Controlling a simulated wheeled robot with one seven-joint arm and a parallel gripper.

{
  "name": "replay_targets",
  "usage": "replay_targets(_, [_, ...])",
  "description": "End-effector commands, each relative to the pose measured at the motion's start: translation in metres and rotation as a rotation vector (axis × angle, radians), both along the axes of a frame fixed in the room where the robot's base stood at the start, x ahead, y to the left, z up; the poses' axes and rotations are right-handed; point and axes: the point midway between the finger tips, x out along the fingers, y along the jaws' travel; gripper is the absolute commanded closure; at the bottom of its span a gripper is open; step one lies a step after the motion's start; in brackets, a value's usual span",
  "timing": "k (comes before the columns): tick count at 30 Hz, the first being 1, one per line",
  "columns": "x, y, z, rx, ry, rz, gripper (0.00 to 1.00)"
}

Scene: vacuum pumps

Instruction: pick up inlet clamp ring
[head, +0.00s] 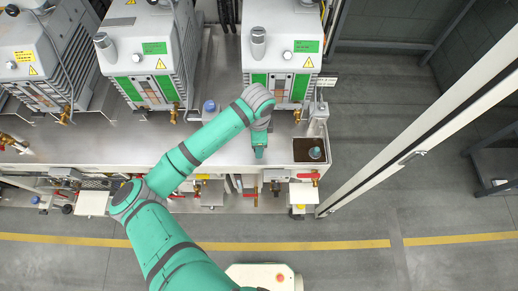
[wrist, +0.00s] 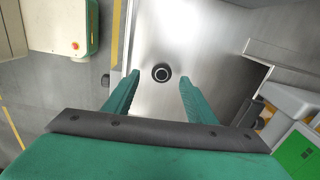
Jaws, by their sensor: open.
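The inlet clamp ring (wrist: 161,73) appears in the wrist view as a small dark ring with a pale inner circle, lying on the bare steel bench top (wrist: 190,35). My gripper (wrist: 159,76) is open and empty, its two teal fingers on either side of the ring in the picture, apart from it. The ring looks farther from the camera than the fingertips; the exact gap cannot be told. In the head view my gripper (head: 260,153) points down over the front of the bench, and I cannot make out the ring there.
Several grey-and-green vacuum pumps (head: 283,55) stand along the back of the bench. A dark-bottomed tray (head: 302,146) holding a bottle-like item (head: 315,153) lies to the right of my gripper. A blue-capped container (head: 209,106) stands to the left. Valves with red handles line the front edge.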

Motion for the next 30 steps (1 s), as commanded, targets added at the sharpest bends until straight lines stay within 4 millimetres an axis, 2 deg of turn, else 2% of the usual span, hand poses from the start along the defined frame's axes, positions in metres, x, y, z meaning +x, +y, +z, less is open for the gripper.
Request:
replay_targets(3, [0.001,0.001,-0.017,0.0,0.001,0.004,0.49])
replay_targets(6, [0.001,0.001,-0.026,0.0,0.001,0.004,0.49])
replay_targets(14, [0.002,0.0,-0.029,0.0,-0.001,0.002,0.49])
replay_targets(15, [0.002,0.0,-0.029,0.0,-0.001,0.002,0.51])
replay_targets(20, [0.002,0.0,-0.029,-0.001,-0.001,0.002,0.89])
replay_targets(24, [0.002,0.0,-0.029,-0.001,-0.001,0.002,0.96])
replay_targets(30, [0.002,-0.001,-0.029,-0.001,-0.001,0.0,0.96])
